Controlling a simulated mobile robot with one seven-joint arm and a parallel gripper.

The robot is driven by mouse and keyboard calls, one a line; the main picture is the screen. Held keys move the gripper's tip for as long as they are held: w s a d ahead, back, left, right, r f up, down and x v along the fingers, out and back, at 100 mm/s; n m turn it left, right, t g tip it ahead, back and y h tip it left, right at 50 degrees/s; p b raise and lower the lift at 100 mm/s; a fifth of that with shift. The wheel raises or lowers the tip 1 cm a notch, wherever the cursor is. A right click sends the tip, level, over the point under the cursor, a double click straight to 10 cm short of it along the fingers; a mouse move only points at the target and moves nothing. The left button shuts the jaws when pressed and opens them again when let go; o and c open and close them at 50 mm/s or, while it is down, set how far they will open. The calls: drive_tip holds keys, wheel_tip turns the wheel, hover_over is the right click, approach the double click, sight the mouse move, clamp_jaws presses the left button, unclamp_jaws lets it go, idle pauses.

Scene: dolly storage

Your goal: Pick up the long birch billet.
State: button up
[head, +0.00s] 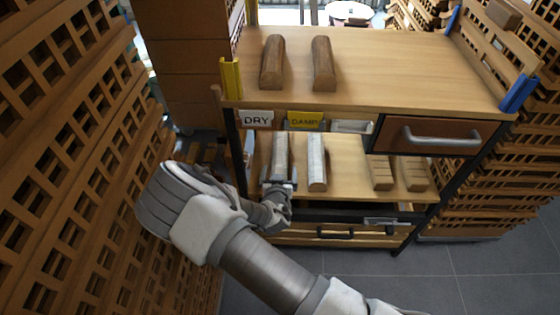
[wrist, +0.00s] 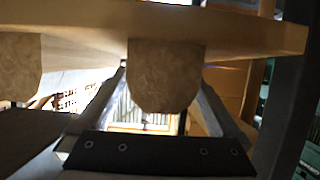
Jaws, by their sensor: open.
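Two pale, bark-grey billets lie side by side on the lower shelf in the head view: a left one (head: 281,152) and a right one (head: 317,162). They look like the birch ones; which is longer is hard to tell, as my gripper hides the left one's near end. My gripper (head: 281,184) is at that near end. In the wrist view, which looks upside down, the left billet's end face (wrist: 165,75) shows between the two fingers of my open gripper (wrist: 162,88). The fingers stand apart from its sides. The right billet's end (wrist: 18,68) shows at the left edge.
Two brown billets (head: 272,62) (head: 323,64) lie on the top board (head: 400,65). Two short blocks (head: 381,172) (head: 415,174) lie right on the lower shelf (head: 346,160). DRY (head: 257,119) and DAMP (head: 305,121) labels hang above. A slatted wall (head: 60,150) stands close at left.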

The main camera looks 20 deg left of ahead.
drive_tip(key=shift+x, duration=1.1)
drive_tip(key=shift+r, duration=0.1)
clamp_jaws()
